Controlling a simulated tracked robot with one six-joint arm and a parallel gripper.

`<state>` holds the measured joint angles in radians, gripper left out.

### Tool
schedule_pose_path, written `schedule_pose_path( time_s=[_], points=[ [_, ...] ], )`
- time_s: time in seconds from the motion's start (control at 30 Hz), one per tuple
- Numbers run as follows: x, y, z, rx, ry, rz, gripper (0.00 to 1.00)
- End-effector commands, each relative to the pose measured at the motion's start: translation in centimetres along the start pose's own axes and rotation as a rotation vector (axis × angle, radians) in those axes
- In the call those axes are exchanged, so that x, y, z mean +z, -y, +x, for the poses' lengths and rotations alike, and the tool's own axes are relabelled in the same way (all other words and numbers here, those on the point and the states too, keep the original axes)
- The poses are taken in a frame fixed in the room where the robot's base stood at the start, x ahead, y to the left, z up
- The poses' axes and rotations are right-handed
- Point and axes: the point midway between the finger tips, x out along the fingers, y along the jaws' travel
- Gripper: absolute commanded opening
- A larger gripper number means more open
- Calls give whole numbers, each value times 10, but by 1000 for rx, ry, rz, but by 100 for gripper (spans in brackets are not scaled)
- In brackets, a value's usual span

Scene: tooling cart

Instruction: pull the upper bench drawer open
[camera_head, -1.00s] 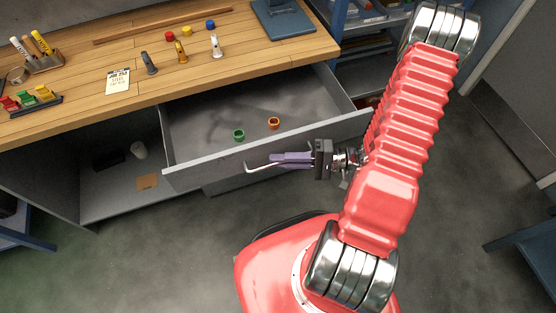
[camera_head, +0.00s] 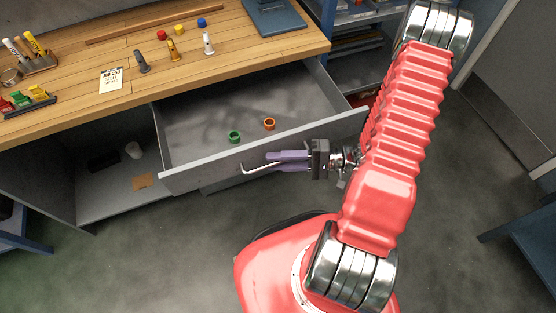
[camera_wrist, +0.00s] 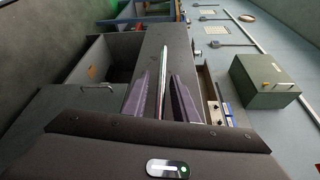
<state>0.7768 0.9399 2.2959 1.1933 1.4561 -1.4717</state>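The upper bench drawer is pulled well out, its grey front (camera_head: 210,170) standing clear of the bench. A green ring-like piece (camera_head: 234,136) and an orange one (camera_head: 269,124) sit inside it. The pale drawer handle (camera_head: 252,169) runs along the front, and its right part is hidden behind my fingers. My gripper (camera_head: 268,162) is at the handle with its purple fingers spread apart. In the wrist view, my gripper (camera_wrist: 160,85) has one finger on each side of the handle bar (camera_wrist: 161,75), with a gap visible on both sides.
The wooden bench top (camera_head: 220,65) behind the drawer holds markers, small tools and a notepad (camera_head: 111,79). An open lower compartment (camera_head: 105,190) is at the left. Blue shelving (camera_head: 345,20) stands at the right. Grey floor is clear in front of the drawer.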

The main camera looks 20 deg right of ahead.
Motion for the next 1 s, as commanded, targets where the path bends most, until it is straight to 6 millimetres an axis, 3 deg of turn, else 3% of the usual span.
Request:
schedule_pose_path(
  time_s=[0.47, 1.0],
  points=[
    [1, 1, -7, -3, 3, 0, 28],
    [0, 0, -75, -2, 1, -1, 28]
  ],
)
